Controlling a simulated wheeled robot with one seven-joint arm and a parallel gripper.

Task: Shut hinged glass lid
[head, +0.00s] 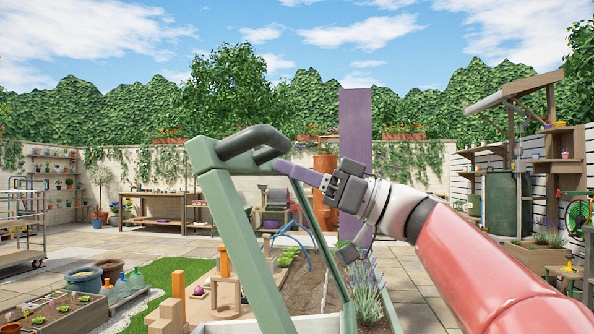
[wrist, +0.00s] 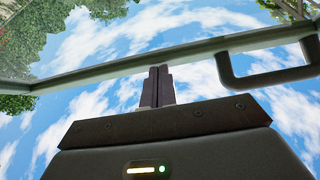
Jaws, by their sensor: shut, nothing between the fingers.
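The hinged glass lid (head: 236,240) has a pale green frame and stands raised, open and tilted, in the middle of the head view. Its dark handle (head: 252,139) sits on the top bar. My gripper (head: 282,165) is shut and empty, its fingertips at the lid's top bar, just right of and below the handle. In the wrist view the closed fingers (wrist: 157,70) point at the lid's bar (wrist: 100,77), with the handle (wrist: 270,80) to the right. The tips overlap the bar; I cannot tell whether they touch it. The glass shows only clear.
A pale box edge (head: 240,327) shows below the lid. Wooden blocks (head: 168,318) stand left of it, and lavender (head: 364,290) grows to the right. A tall purple panel (head: 355,140) rises behind my gripper. Paving (head: 120,250) is open farther back.

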